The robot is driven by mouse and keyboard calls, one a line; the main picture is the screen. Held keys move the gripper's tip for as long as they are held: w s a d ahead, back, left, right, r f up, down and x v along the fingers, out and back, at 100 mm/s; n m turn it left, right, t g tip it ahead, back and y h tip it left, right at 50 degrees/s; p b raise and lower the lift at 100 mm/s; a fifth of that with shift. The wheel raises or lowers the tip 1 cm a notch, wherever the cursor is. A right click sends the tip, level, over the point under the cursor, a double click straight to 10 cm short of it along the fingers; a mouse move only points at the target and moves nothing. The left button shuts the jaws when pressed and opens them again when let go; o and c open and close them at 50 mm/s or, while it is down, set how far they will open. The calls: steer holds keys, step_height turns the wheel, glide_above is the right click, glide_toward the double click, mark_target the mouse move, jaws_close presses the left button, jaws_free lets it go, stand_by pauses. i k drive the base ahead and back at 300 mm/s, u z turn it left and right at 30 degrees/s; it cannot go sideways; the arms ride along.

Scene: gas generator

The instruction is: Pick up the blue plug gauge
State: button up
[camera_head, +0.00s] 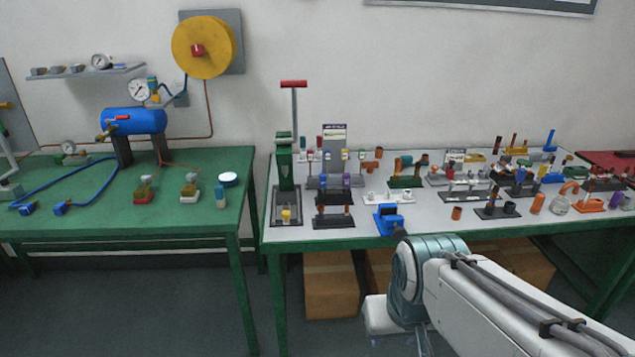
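I cannot tell for sure which blue thing is the blue plug gauge. An upright blue piece (549,141) stands at the back right of the right-hand table. A blue holder-like piece (389,219) sits at that table's front edge, left of my arm. A small blue cylinder (220,196) stands near the right edge of the left-hand table. All are small, and their details are unclear. My arm reaches in from the lower right in front of the right-hand table. Its gripper fingers do not show, and nothing is seen held.
The right-hand table (355,236) is crowded with small racks, plugs and rings. A green press (284,170) with a red handle stands at its left end. The left-hand table (110,215) holds a blue tank (134,121) and hoses. Cardboard boxes (330,287) stand under the right-hand table.

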mark_target(323, 177)
steer(key=u, duration=1.55)
steer(key=i, duration=1.95)
steer(key=z, duration=2.25)
steer(key=i, duration=0.5)
steer(key=z, duration=0.05)
